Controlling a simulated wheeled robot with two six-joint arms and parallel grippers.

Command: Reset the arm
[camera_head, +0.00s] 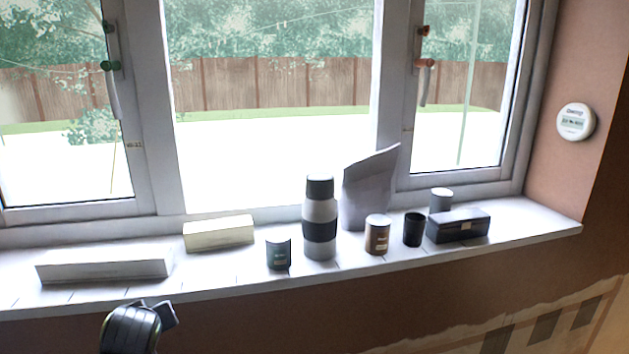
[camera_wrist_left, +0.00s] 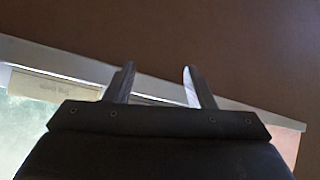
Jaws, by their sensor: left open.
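My left gripper (camera_wrist_left: 158,82) shows in the left wrist view with its two fingers spread apart and nothing between them. Brown wall and a strip of the white sill show beyond the fingers. In the head view, a dark rounded part of my left arm (camera_head: 131,329) shows at the bottom left, in front of and below the window sill. The fingers cannot be made out clearly there. My right arm and gripper are not in view.
The window sill (camera_head: 222,281) holds a long white box (camera_head: 104,266), a cream box (camera_head: 219,233), a green tin (camera_head: 278,254), a bottle (camera_head: 320,215), a grey bag (camera_head: 368,190), a brown can (camera_head: 377,236), a black cup (camera_head: 413,230) and a black box (camera_head: 458,226).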

